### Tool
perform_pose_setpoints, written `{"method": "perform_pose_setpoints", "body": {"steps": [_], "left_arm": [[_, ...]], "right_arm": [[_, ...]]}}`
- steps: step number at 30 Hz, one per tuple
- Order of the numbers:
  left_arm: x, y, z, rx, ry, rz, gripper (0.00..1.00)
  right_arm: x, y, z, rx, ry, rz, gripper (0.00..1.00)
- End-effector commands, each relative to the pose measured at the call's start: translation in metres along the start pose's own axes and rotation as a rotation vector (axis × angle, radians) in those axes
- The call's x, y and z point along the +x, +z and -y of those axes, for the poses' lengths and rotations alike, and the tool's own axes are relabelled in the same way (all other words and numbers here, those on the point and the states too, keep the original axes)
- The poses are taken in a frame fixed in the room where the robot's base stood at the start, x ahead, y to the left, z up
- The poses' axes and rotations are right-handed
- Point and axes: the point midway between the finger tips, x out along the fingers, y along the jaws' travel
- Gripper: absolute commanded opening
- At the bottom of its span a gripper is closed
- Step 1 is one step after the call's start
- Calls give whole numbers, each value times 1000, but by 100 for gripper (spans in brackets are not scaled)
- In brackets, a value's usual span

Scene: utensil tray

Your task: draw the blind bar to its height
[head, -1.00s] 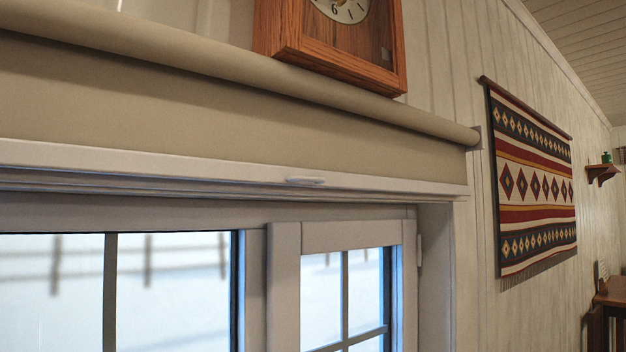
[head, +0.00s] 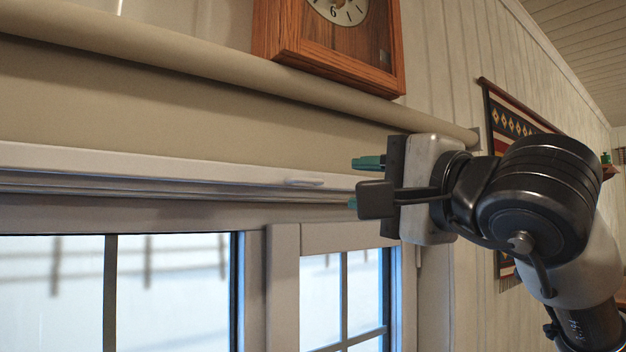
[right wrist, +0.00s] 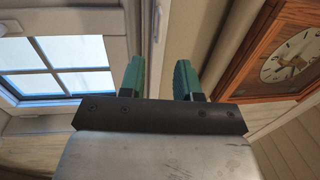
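The blind bar (head: 200,172) is a pale horizontal rail along the bottom of the beige blind (head: 190,115), above the window. A small white handle (head: 304,182) sits on the bar's front face. My right gripper (head: 361,183) is open and empty, with green fingers one above the other, to the right of the handle and apart from it. In the right wrist view, the right gripper (right wrist: 159,75) shows a gap between its fingers. The gripper covers the bar's right end in the head view. My left gripper is not in view.
A wooden clock (head: 330,45) hangs just above the blind's roller (head: 200,50); it also shows in the right wrist view (right wrist: 285,55). The window frame (head: 285,285) lies below the bar. A patterned wall hanging (head: 505,115) is partly behind my right arm.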

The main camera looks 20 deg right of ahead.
Motion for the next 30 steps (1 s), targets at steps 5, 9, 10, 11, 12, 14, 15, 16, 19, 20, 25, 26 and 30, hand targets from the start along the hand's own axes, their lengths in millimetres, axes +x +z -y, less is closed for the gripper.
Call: {"method": "perform_pose_setpoints", "body": {"steps": [5, 9, 10, 11, 12, 14, 15, 16, 19, 20, 25, 26, 30], "left_arm": [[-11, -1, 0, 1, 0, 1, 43], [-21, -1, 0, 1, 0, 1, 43], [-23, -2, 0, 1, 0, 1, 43], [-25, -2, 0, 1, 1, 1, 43], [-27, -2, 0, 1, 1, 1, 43], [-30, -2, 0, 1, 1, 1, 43], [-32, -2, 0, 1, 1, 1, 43], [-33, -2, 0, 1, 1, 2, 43], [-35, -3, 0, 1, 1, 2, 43], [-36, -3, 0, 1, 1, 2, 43], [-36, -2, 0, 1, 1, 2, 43], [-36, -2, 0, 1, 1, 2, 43], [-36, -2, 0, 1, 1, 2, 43]], "right_arm": [[26, 0, 2, 1, 5, -1, 33], [54, 1, 2, 1, 6, 0, 33], [60, 0, 3, 2, 5, 1, 33], [65, 1, 3, 3, 5, 2, 33], [72, 1, 3, 3, 4, 1, 33], [82, 1, 1, 1, 6, 1, 33], [87, 1, 2, 2, 4, 2, 33], [91, 1, 2, 1, 3, 2, 33], [99, 1, 1, 1, 2, 2, 33], [101, 1, 1, 1, 2, 2, 33], [105, 1, -1, 0, 1, 1, 33], [105, 1, -1, 0, 1, 1, 33], [104, 1, -1, 0, 1, 2, 33]]}}
